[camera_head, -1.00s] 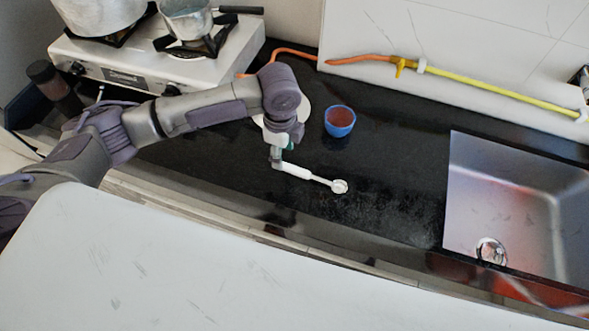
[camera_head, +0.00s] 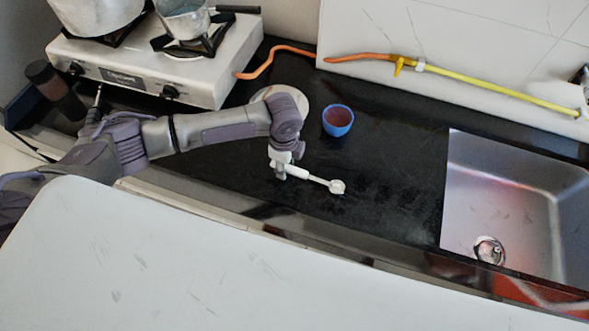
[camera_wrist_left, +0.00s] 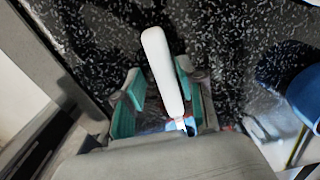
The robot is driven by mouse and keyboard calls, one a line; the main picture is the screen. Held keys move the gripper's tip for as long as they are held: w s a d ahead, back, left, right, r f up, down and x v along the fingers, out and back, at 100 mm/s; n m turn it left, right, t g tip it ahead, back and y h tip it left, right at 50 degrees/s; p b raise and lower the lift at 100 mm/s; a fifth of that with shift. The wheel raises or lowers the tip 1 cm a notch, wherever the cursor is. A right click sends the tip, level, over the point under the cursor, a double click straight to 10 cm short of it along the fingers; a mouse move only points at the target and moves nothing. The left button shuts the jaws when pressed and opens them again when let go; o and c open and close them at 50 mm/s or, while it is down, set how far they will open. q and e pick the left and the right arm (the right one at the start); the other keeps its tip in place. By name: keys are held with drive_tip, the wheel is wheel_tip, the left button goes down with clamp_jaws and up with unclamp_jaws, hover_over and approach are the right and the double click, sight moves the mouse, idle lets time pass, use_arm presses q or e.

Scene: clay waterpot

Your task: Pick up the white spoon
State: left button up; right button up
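The white spoon (camera_head: 313,178) lies on the black countertop, its bowl end pointing right and its handle at my left gripper. My left gripper (camera_head: 281,170) points down at the handle. In the left wrist view the white handle (camera_wrist_left: 163,68) runs between the two teal-padded fingers of the gripper (camera_wrist_left: 155,97). The fingers are apart, with a visible gap on the left side; the handle is closer to the right finger. The spoon's bowl is hidden in that view. My right gripper is in no view.
A blue bowl (camera_head: 338,121) stands behind the spoon, beside a pale plate (camera_head: 280,89) partly covered by my arm. A gas stove (camera_head: 215,85) with pots is at the back left. A sink (camera_head: 510,190) is at right. The counter between spoon and sink is clear.

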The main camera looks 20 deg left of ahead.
use_arm(q)
drive_tip(key=shift+w+f, duration=0.1)
drive_tip(key=shift+w, duration=0.05)
drive_tip(key=shift+c, duration=1.3)
drive_tip(key=shift+w, duration=0.15)
clamp_jaws()
drive_tip(key=r, duration=0.2)
drive_tip(key=d+r+b, duration=0.1)
drive_tip(key=r, duration=0.1)
drive_tip(key=shift+r, duration=0.25)
drive_tip(key=s+d+r+b, duration=0.1)
drive_tip(key=s+d+r, duration=0.2)
drive_tip(key=d+r, duration=0.3)
drive_tip(key=d, duration=0.4)
drive_tip(key=shift+s+r+b, duration=0.3)
drive_tip(key=shift+s+b, duration=0.1)
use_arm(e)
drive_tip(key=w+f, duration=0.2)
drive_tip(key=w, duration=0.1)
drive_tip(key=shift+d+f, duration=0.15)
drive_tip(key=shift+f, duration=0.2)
